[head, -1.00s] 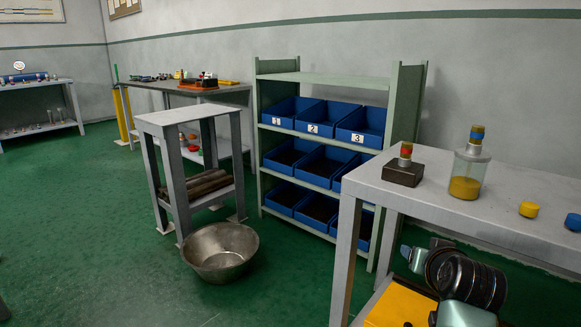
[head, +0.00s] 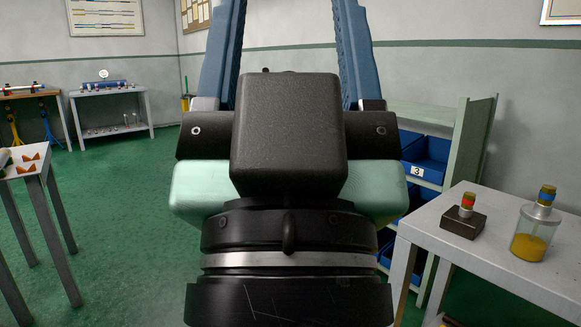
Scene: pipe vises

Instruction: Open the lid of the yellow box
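My gripper (head: 288,40) fills the middle of the head view, pointing up and away. Its two blue fingers are wide apart with nothing visible between them; their tips run past the top edge. I cannot make out a yellow box with a lid for certain. My arm hides the middle of the floor.
A grey table (head: 485,262) at right carries a dark block (head: 463,222) and a jar with yellow contents (head: 531,243). Behind it stands a green shelf (head: 473,140) with blue bins (head: 428,158). A small table (head: 28,160) stands at left. Green floor (head: 118,200) is open at left.

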